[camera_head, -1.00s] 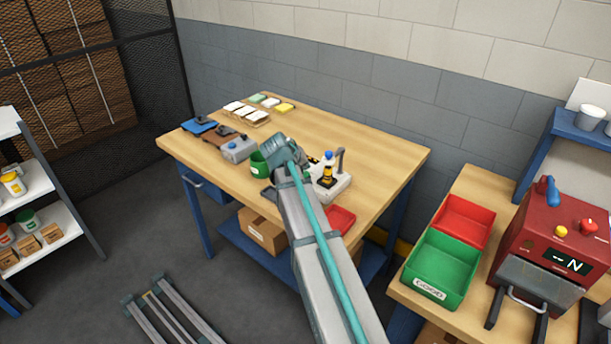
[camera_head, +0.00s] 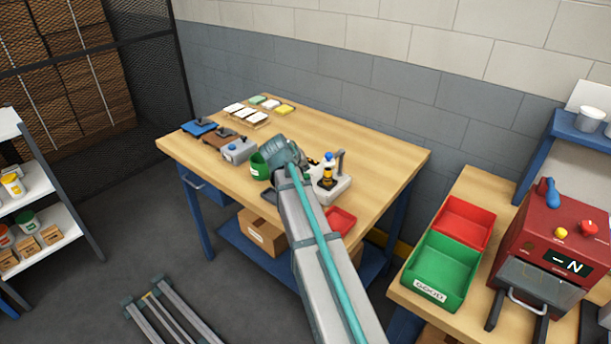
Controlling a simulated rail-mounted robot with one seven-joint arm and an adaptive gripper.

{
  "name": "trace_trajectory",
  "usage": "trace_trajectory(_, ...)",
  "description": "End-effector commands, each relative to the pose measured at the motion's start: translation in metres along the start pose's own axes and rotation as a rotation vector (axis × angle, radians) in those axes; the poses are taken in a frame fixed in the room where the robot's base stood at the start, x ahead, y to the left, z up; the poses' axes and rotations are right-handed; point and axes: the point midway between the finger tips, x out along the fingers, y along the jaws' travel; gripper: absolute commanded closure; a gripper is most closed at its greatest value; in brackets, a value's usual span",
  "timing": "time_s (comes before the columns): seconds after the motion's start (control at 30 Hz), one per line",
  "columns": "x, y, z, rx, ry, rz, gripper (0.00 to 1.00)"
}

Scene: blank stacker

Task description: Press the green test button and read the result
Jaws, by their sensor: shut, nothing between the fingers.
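My gripper (camera_head: 283,153) is over the front middle of the wooden workbench (camera_head: 375,150), seen from behind along my arm. Its fingers are shut and empty, and their tips are mostly hidden by the gripper body and arm. To its right stands a pale test device (camera_head: 333,190) with a yellow-and-black part, a blue-topped knob (camera_head: 328,157) and an upright grey post. My arm hides part of its left side. I cannot make out a green button or a readable result on it. I cannot tell whether the gripper touches the device.
A green cup (camera_head: 259,166) and a grey box (camera_head: 238,150) stand left of my gripper. A red tray (camera_head: 341,220) lies at the bench's front. Right are green (camera_head: 439,270) and red bins (camera_head: 463,221), and a red machine (camera_head: 556,240) with a display. The back right bench is clear.

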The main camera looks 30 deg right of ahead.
Motion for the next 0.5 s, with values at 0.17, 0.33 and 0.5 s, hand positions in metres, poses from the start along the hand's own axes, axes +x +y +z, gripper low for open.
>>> trace_trajectory(0.17, 0.0, 0.0, 0.0, 0.0, 0.0, 0.0, 1.0)
trace_trajectory(0.33, 0.0022, -0.0016, 0.0017, 0.0, 0.0, 0.0, 1.0)
trace_trajectory(0.5, 0.006, -0.0043, 0.0044, 0.0, 0.0, 0.0, 1.0)
